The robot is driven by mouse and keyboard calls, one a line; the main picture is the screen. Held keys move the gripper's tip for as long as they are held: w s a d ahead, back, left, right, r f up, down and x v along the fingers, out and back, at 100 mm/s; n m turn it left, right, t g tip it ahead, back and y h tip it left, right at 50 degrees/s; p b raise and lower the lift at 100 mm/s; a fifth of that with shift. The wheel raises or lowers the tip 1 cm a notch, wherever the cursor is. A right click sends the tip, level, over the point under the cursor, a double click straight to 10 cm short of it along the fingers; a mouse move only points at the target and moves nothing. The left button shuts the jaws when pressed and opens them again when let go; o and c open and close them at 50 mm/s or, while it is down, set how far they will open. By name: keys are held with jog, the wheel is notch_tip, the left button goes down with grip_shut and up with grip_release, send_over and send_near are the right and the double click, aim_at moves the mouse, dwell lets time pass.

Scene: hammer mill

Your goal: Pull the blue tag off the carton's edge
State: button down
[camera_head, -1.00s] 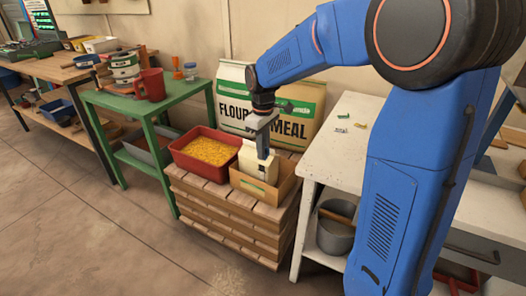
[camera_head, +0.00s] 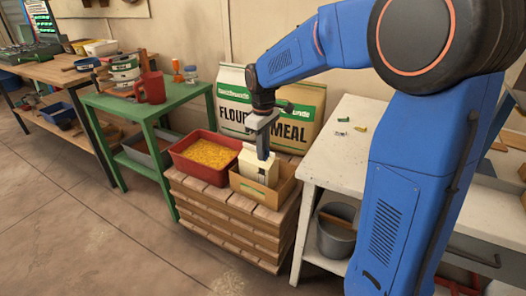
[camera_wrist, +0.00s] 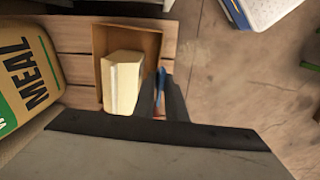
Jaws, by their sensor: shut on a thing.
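The open cardboard carton (camera_head: 257,191) stands on the wooden pallet stack, with a cream block-shaped pack (camera_head: 258,167) inside. The carton also shows in the wrist view (camera_wrist: 125,28). My gripper (camera_head: 263,155) points down at the carton in the head view. In the wrist view my gripper (camera_wrist: 163,95) is beside the carton's right edge, its fingers close together on the blue tag (camera_wrist: 160,77). Only a thin strip of the tag shows, with a bit of red below it. I cannot tell whether the tag still touches the carton. The fingers hide part of it.
A red tray of yellow grain (camera_head: 207,155) sits left of the carton on the pallet stack (camera_head: 235,225). Flour and meal sacks (camera_head: 300,110) stand behind. A white bench (camera_head: 350,150) is at right, a green table (camera_head: 150,108) at left. The floor in front is clear.

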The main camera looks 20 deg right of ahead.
jog(key=shift+r, duration=3.25)
